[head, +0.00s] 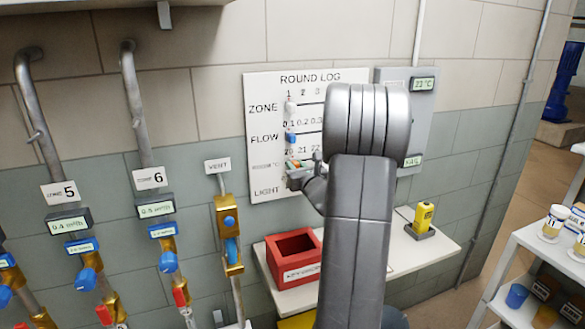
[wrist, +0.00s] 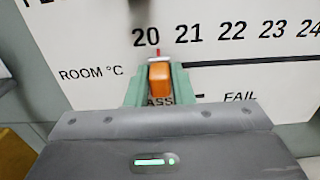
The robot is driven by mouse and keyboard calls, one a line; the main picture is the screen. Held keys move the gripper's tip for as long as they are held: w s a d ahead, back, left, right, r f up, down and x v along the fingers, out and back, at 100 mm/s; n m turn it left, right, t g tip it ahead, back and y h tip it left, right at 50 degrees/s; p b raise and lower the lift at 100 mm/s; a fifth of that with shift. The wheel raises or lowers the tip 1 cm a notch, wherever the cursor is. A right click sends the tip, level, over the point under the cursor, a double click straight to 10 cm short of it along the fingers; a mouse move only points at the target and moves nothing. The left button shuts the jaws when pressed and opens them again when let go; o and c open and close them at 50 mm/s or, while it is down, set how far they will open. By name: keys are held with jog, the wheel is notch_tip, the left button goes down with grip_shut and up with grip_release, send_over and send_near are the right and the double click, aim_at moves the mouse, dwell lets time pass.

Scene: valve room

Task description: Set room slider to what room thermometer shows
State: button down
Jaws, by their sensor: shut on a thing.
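The room thermometer display (head: 424,84) on the grey wall cabinet appears to read 22 °C. The ROUND LOG board (head: 262,100) carries the slider rows. In the wrist view the orange room slider (wrist: 159,77) sits on the ROOM °C row, its red pointer just below and slightly right of the 20 mark, left of 21. My gripper (wrist: 158,88) has its green fingers closed around the slider from both sides. In the head view my gripper (head: 300,175) is at the board's ROOM row, and my arm hides the row's right part.
A zone slider (head: 291,106) and a blue flow slider (head: 291,137) sit above on the board. Below are a red bin (head: 294,258) and a yellow device (head: 423,218) on a shelf. Valve pipes stand to the left. The slot right of the room slider looks clear in the wrist view.

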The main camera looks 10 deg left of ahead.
jog(key=w+d, duration=0.7)
jog(key=d, duration=0.3)
jog(key=shift+d+p, duration=0.15)
jog(key=shift+p, duration=0.3)
jog(key=c, duration=1.3)
grip_release()
jog(key=shift+s, duration=0.1)
jog(key=b+v, duration=0.3)
jog(key=v, duration=1)
jog(key=shift+s+d, duration=0.25)
jog(key=shift+s, duration=0.1)
jog(key=shift+w, duration=0.1)
jog(key=p+x, duration=0.1)
jog(key=x, duration=0.6)
jog(key=p+x, duration=0.2)
jog(key=x, duration=0.4)
jog(key=shift+w+a, duration=0.1)
jog(key=shift+a, duration=0.45)
